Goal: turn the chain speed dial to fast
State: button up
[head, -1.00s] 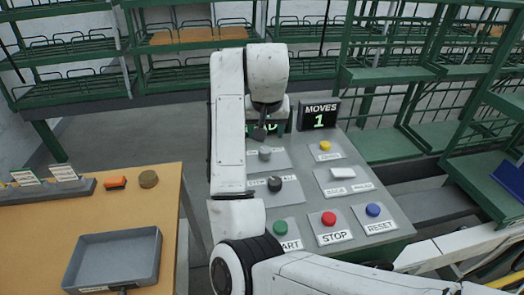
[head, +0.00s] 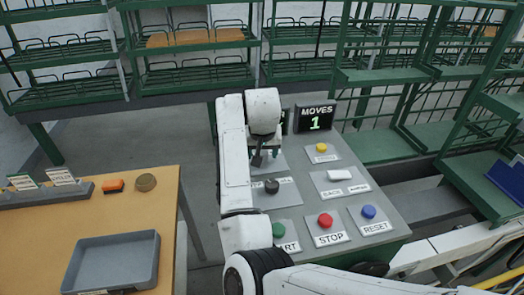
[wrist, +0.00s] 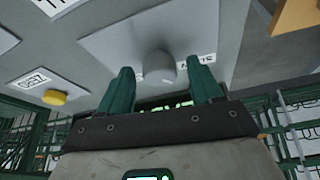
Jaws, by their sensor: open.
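The sloped grey control panel (head: 345,205) carries two dials. A black dial (head: 272,186) shows in the head view, with its label mostly hidden by my arm. A grey dial (wrist: 158,67) shows in the wrist view on a pale plate, between my green fingertips. Its label is partly covered, and I cannot read which dial is the chain speed one. My gripper (head: 266,154) is open over the upper dial's plate and hides that dial in the head view. In the wrist view the fingers (wrist: 160,78) stand on both sides of the grey dial; I cannot tell whether they touch it.
A yellow button (head: 321,148), a white switch (head: 340,175), and green (head: 278,230), red (head: 325,220) and blue (head: 368,211) buttons share the panel. A display (head: 315,118) reads MOVES 1. A table with a grey tray (head: 113,262) stands left.

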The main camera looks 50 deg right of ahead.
jog(key=c, duration=1.1)
jog(key=shift+o, duration=0.2)
jog(key=m+g, duration=0.1)
jog(key=m, duration=0.2)
jog(key=shift+w+a+h+p, duration=0.1)
jog(key=shift+h+p, duration=0.2)
jog(key=m+g, duration=0.1)
jog(key=m, duration=0.2)
jog(key=shift+w+m+h, duration=0.15)
jog(key=shift+m+h, duration=0.15)
jog(key=m+g+b, duration=0.1)
jog(key=m+g, duration=0.1)
jog(key=m, duration=0.2)
jog(key=shift+w+b, duration=0.1)
jog(key=shift+b, duration=0.25)
jog(key=shift+m+g+b, duration=0.55)
jog(key=shift+m+g, duration=0.05)
jog(key=shift+m, duration=1)
jog(key=shift+w, duration=0.1)
